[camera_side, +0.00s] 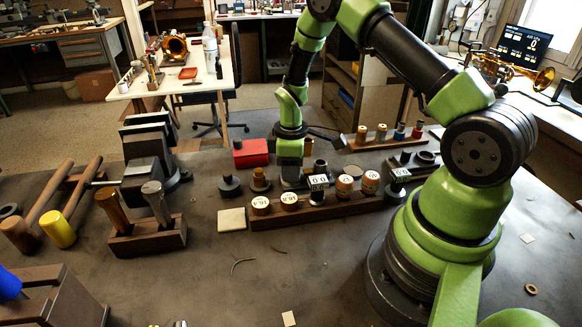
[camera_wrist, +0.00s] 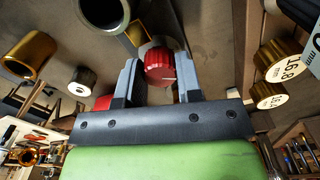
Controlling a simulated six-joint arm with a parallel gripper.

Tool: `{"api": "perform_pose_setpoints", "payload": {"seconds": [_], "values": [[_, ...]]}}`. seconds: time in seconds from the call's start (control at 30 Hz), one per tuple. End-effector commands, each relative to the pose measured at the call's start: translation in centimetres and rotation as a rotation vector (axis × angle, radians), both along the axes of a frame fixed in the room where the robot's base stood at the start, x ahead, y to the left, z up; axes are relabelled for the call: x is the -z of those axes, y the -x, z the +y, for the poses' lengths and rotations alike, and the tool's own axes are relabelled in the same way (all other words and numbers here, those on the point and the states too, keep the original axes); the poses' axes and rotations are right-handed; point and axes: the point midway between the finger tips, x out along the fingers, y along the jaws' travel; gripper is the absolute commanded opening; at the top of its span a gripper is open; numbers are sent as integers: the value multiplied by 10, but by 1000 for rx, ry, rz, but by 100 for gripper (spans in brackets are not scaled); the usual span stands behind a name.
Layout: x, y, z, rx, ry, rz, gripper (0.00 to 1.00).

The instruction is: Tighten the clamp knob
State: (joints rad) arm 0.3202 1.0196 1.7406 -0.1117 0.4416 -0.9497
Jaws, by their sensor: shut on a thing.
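The clamp knob (camera_wrist: 159,68) is red and ribbed with a white pointer line, and shows in the middle of the wrist view. My gripper (camera_wrist: 157,76) has one grey finger on each side of it and is shut on it. A grey metal tube (camera_wrist: 102,14) opens just beyond the knob at the upper left. In the side view my gripper (camera_side: 291,168) points down over the fixture area behind the row of labelled plugs. The knob and fingertips are hidden there by the green wrist and the plugs.
A wooden rack of labelled plugs (camera_side: 312,213) stands close in front of my gripper. A red box (camera_side: 251,153) is just left of it. A bench vise (camera_side: 148,160) and a wooden block with two tools (camera_side: 147,238) stand further left. The front table is mostly clear.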

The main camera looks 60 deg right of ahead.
Motion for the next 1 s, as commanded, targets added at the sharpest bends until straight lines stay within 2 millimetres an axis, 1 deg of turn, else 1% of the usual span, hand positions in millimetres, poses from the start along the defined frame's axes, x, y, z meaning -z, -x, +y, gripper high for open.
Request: {"api": "perform_pose_setpoints", "payload": {"seconds": [0.17, 0.2, 0.3, 0.57, 0.67, 0.77, 1.0], "values": [[0, 0, 0, -1, 0, -1, 9], [0, 0, 0, -1, 0, -1, 37], [0, 0, 0, -2, 0, -1, 58], [0, 0, 0, -2, 1, 0, 58], [-5, 0, 0, -2, 0, -1, 58], [-19, -1, 0, -2, 2, -3, 58], [-67, -1, 0, -2, 2, -6, 58]]}}
